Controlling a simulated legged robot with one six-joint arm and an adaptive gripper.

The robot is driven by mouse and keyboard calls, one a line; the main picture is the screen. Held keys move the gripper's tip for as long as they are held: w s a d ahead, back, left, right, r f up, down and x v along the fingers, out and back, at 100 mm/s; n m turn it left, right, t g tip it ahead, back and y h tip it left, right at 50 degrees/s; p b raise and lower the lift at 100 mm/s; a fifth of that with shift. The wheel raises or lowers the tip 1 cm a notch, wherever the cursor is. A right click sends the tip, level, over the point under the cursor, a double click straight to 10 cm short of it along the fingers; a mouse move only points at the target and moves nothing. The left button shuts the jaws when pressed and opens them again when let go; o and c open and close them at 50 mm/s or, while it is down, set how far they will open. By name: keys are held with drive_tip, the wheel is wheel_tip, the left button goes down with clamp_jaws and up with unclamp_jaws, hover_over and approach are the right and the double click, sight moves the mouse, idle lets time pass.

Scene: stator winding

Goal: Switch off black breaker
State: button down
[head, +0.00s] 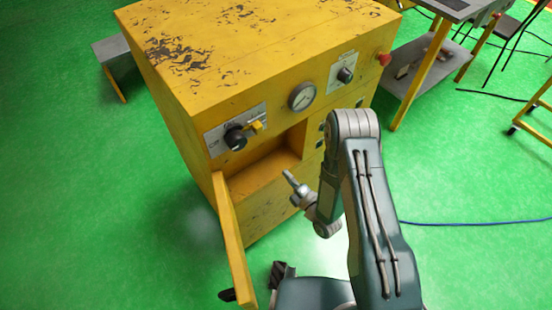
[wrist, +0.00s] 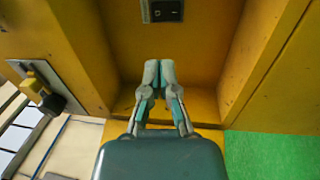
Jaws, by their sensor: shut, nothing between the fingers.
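The black breaker (wrist: 166,10) shows at the top edge of the wrist view, a black rocker switch set in a light plate on the back wall of the yellow cabinet's recess. It is partly cut off, and I cannot tell its switch position. It is hidden in the head view. My gripper (wrist: 158,68) is shut and empty, its fingertips together below the breaker in the picture and apart from it. In the head view, my gripper (head: 288,176) is at the right part of the open recess (head: 262,172), pointing toward it.
The yellow cabinet (head: 240,60) has an open door (head: 231,240) at lower left. Above the recess are a black knob (head: 235,139) with a yellow lever, and a round gauge (head: 302,97). A red button (head: 385,59) is at right. The recess walls lie close around my gripper.

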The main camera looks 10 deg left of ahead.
drive_tip(key=x, duration=1.3)
drive_tip(key=shift+w+a+r+g+h, duration=0.1)
drive_tip(key=shift+w+r+g+h, duration=0.1)
drive_tip(key=shift+w+g+h, duration=0.1)
